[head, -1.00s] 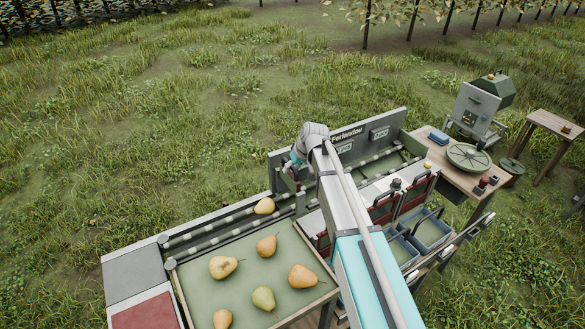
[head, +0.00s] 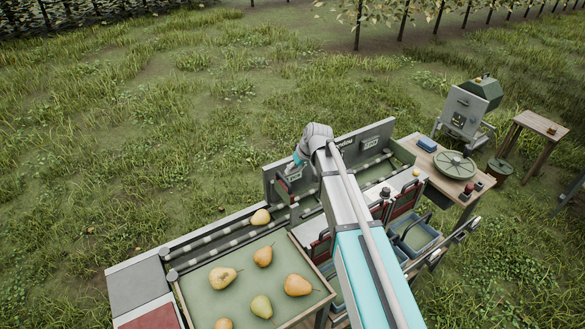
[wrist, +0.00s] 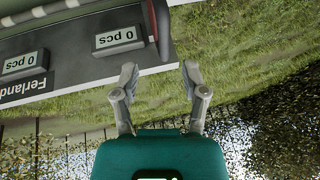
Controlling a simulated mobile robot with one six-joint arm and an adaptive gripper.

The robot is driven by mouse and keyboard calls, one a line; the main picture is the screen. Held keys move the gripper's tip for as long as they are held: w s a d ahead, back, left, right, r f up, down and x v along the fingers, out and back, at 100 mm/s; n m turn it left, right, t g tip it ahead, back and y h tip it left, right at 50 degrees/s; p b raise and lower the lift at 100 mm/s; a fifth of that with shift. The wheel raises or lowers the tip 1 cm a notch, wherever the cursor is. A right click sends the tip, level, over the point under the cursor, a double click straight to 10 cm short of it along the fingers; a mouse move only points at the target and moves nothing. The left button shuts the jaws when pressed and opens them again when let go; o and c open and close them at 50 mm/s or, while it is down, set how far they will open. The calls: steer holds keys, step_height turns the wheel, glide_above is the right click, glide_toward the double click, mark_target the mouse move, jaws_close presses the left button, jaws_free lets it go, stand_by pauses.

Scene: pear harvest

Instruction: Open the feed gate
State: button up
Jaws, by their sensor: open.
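My gripper (wrist: 160,88) is open and empty in the wrist view, its two grey fingers apart over grass. A dark red bar with a black edge (wrist: 161,25) stands at the top of that view, beyond the fingertips and apart from them. It may be the feed gate, but I cannot tell for certain. In the head view my gripper (head: 290,170) is small and partly hidden by my wrist, close to the left end of the grey back panel (head: 375,133). A roller lane (head: 218,239) runs up to that spot, with one pear (head: 260,217) on it.
Several pears lie on the green tray (head: 205,284) at the front. Red panels (head: 402,200) and blue bins (head: 418,240) stand right of my arm, which hides part of the sorter. A counter display (wrist: 118,39) reads "0 pcs". A wooden table (head: 428,165) holds a round green lid (head: 455,164).

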steer(key=shift+p+v, duration=1.95)
steer(key=shift+v, duration=0.55)
steer(key=s+d+f+m+g+h+b, duration=0.1)
steer(key=s+d+f+m+h+b, duration=0.1)
steer(key=s+d+f+b, duration=0.5)
steer(key=s+d+f+m+g+h+b, duration=0.1)
steer(key=s+d+f+m+b, duration=0.2)
steer(key=s+d+f+b, duration=0.5)
steer(key=s+f+b, duration=0.3)
steer(key=s+f, duration=0.1)
steer(key=f, duration=0.1)
steer(key=shift+s+d+f+m+h+b, duration=0.15)
steer(key=shift+s+d+m+h+b, duration=0.15)
steer(key=shift+h, duration=0.1)
steer(key=s+d, duration=0.2)
steer(key=s, duration=0.1)
steer(key=shift+m+g, duration=0.3)
steer(key=shift+m, duration=0.1)
